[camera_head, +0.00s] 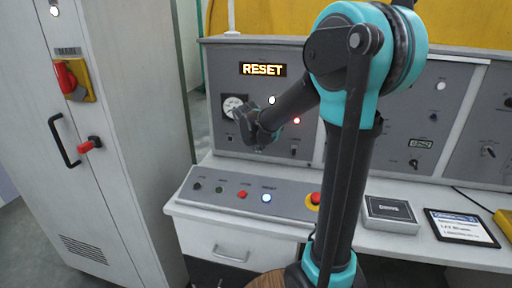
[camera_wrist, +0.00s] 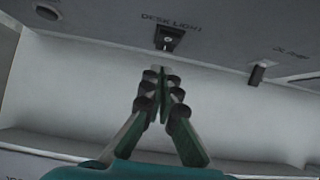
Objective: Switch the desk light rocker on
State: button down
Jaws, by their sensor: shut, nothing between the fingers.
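The desk light rocker (camera_wrist: 169,38) is a small dark switch on the grey panel, under a "DESK LIGHT" label at the top middle of the wrist view. I cannot tell its on or off position. My gripper (camera_wrist: 161,72) is shut and empty, its fingertips just below the rocker in that view; whether they touch it is unclear. In the head view my gripper (camera_head: 260,147) is in front of the upright panel (camera_head: 330,165), and I cannot make out the rocker there.
Another dark switch (camera_wrist: 257,73) sits to the right in the wrist view. In the head view, a sloped console (camera_head: 225,205) with several buttons lies below the gripper. A tall cabinet (camera_head: 110,110) stands left.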

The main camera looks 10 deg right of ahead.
jog(key=shift+w+d+f, duration=0.1)
jog(key=shift+w+d, duration=0.15)
jog(key=shift+w, duration=0.25)
jog(key=shift+w+d+f, duration=0.1)
jog(key=shift+w+d, duration=0.1)
jog(key=shift+w, duration=0.3)
jog(key=shift+w+d+f+t+h, duration=0.15)
jog(key=shift+t+h, duration=0.1)
jog(key=shift+t, duration=0.3)
jog(key=shift+w+a+f+t+h, duration=0.15)
jog(key=shift+t+h, duration=0.1)
jog(key=shift+t, duration=0.3)
jog(key=shift+d, duration=0.1)
jog(key=shift+w+r, duration=0.1)
